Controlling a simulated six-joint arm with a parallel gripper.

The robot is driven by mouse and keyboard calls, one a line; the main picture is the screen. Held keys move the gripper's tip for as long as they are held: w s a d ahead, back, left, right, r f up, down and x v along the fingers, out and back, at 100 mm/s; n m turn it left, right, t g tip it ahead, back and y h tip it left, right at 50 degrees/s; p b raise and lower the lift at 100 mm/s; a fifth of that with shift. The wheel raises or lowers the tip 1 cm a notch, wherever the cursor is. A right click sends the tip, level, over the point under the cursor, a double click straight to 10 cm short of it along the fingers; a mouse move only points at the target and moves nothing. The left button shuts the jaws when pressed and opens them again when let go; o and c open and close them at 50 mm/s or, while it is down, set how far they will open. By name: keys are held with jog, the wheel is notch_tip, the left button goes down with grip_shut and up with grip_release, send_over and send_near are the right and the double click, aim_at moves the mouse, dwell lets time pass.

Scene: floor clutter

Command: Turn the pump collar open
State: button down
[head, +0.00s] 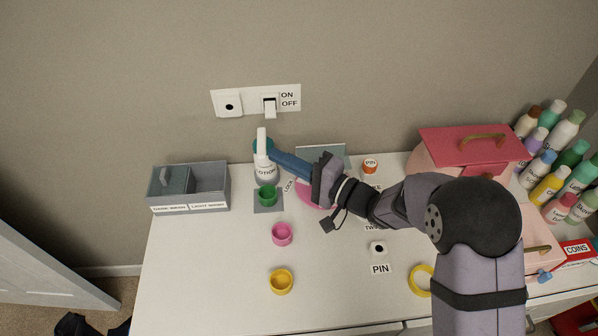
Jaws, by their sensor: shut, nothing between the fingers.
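The white lotion bottle (265,173) stands upright on a grey square mat (268,208) near the wall, its white pump head (261,138) on top. A teal ring-like part (256,147) shows around the pump's neck and looks like the collar; its right side is partly hidden. My gripper (274,155) reaches in from the right with its blue fingers shut and empty. The fingertips are right beside the collar and bottle top; I cannot tell whether they touch. A "LOCK" label (289,186) lies right of the bottle.
A green cup (267,195) stands close in front of the bottle. Pink (282,234) and yellow (281,281) cups stand nearer. A grey divided box (188,200) is left. A switch plate (255,101) is on the wall above. A pink box (470,150) and several bottles crowd the right.

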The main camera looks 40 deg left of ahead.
jog(key=s+d+b, duration=0.2)
jog(key=d+b, duration=0.2)
jog(key=d, duration=0.7)
jog(key=shift+s+d+b, duration=0.2)
jog(key=shift+s+b, duration=0.1)
jog(key=shift+b, duration=0.1)
jog(key=s+d+f+g+h+p, duration=0.1)
jog(key=s+d+f+h+p, duration=0.15)
jog(key=d+h, duration=0.45)
jog(key=s+d+f+g+h+p, duration=0.2)
jog(key=s+d+p, duration=0.15)
jog(key=d, duration=0.65)
jog(key=w+d+t+h+p, duration=0.1)
jog(key=d+h, duration=0.3)
jog(key=d, duration=0.8)
jog(key=w+d+m+t+h+p, duration=0.1)
jog(key=d+h, duration=0.4)
jog(key=d, duration=0.7)
jog(key=w+t+p, duration=0.1)
jog(key=t+p, duration=0.1)
jog(key=shift+r+t, duration=0.2)
jog(key=shift+t, duration=0.1)
